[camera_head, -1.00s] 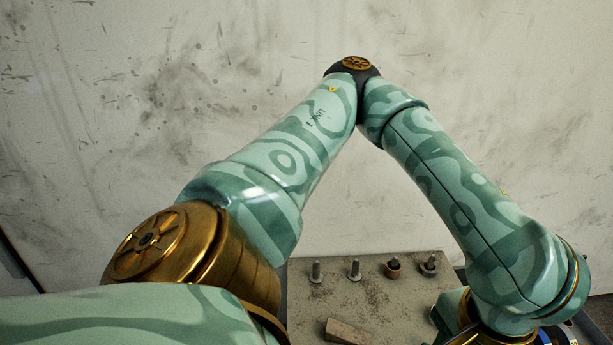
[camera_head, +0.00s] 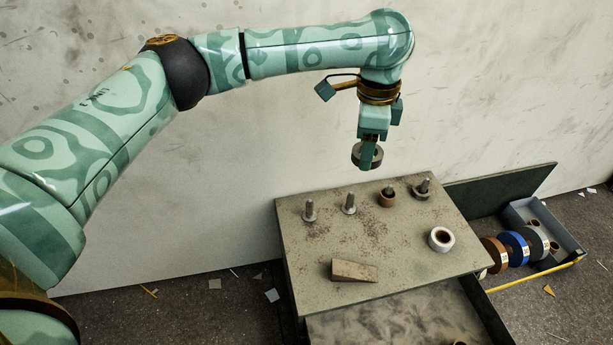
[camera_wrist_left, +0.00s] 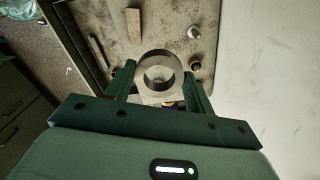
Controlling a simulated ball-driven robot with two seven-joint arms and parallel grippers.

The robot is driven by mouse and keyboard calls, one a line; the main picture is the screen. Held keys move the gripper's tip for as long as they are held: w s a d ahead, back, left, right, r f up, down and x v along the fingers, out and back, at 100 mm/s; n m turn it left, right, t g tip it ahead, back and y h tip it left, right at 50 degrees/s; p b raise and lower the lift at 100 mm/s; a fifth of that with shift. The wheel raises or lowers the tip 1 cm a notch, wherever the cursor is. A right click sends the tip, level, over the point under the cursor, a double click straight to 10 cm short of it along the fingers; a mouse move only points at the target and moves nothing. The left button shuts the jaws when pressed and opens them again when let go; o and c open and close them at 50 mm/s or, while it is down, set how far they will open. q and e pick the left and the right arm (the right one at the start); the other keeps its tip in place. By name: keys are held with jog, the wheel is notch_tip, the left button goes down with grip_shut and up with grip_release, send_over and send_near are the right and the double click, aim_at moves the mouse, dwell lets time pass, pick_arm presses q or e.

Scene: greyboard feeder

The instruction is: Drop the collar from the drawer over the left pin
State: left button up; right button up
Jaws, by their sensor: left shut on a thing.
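My left gripper (camera_head: 367,160) is shut on a grey ring-shaped collar (camera_head: 377,156), held in the air above the back of the worn board, clear of every pin. In the left wrist view the collar (camera_wrist_left: 147,62) sits between the two fingers, its hole showing. The leftmost pin (camera_head: 310,211) is bare and upright, below and left of the gripper. A second bare pin (camera_head: 349,204) stands beside it. The open drawer (camera_head: 385,322) shows under the board's front edge. My right gripper is not in view.
Two pins to the right bear a brown collar (camera_head: 386,199) and a grey collar (camera_head: 421,192). The wall is behind.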

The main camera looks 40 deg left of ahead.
pick_arm(q)
jog(key=w+a+f+m, duration=0.3)
jog(key=w+a+f, duration=0.1)
jog(key=a+f, duration=0.1)
jog(key=m, duration=0.6)
send_over(310, 201)
jog(key=f, duration=1.3)
jog(key=shift+w+f, duration=0.1)
jog(key=shift+w, duration=0.25)
jog(key=shift+s+a+f, duration=0.2)
jog(key=shift+s+f, duration=0.05)
jog(key=shift+f, duration=0.3)
jog(key=shift+f+b, duration=0.4)
jog(key=shift+b, duration=0.2)
notch_tip(310, 201, down, 2)
jog(key=shift+f+b, duration=0.15)
jog(key=shift+b, duration=0.7)
jog(key=shift+f+b, duration=0.4)
jog(key=shift+f, duration=0.35)
jog(key=shift+f+b, duration=0.65)
jog(key=shift+f, duration=1.35)
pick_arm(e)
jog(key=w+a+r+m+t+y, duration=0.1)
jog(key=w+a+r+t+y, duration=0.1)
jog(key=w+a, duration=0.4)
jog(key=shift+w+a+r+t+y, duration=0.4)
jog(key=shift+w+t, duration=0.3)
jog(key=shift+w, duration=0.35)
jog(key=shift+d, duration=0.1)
